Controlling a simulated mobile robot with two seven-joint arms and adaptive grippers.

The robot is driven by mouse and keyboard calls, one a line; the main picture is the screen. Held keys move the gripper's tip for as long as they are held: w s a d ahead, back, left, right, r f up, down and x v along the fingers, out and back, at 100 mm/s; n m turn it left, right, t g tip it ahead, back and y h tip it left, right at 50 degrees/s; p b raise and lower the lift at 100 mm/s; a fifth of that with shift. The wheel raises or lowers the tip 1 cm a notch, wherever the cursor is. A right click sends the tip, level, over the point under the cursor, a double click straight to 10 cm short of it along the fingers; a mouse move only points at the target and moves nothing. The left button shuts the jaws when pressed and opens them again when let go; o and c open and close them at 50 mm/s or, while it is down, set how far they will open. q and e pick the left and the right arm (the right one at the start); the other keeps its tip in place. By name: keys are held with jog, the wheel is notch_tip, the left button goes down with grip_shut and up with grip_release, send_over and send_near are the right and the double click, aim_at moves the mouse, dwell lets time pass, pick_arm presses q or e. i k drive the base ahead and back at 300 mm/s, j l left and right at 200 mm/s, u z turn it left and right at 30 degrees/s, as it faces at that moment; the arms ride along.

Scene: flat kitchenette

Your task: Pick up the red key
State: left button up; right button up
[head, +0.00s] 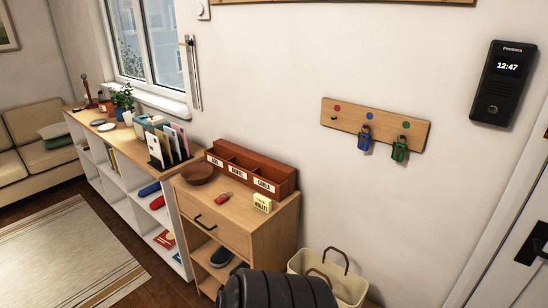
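The red key (223,199) lies flat on top of the small wooden cabinet (240,218), between a brown bowl and a small yellow box. A wooden key rack (376,125) on the wall has red, blue and green dots. A blue key (363,138) hangs under the blue dot and a green key (400,150) under the green dot. The hook under the red dot is bare. Neither of my grippers is in view; a dark rounded part, apparently of my own arm, shows at the bottom middle.
A red-brown labelled organizer (283,178) stands behind the key. The brown bowl (198,174) and yellow box (262,202) flank it. A cream basket (345,284) stands right of the cabinet. A long white shelf (130,187) runs left. The rug area is clear.

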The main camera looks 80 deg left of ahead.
aim_at(221, 200)
jog(key=u, duration=3.15)
jog(key=j+z, duration=0.1)
jog(key=z, duration=0.4)
jog(key=i+j+z, duration=0.1)
jog(key=z, duration=0.35)
jog(key=j+z, duration=0.1)
jog(key=z, duration=0.4)
jog(key=j+z, duration=0.25)
jog(key=j, duration=0.25)
jog(key=j+z, duration=0.25)
jog(key=j, duration=0.2)
jog(key=k+j+z, duration=0.1)
jog(key=j+z, duration=0.15)
jog(key=j, duration=0.25)
jog(key=k+j+z, duration=0.1)
jog(key=j+z, duration=0.15)
jog(key=j, duration=0.2)
jog(key=k+j+z, duration=0.25)
jog(key=j, duration=0.2)
jog(key=i, duration=0.1)
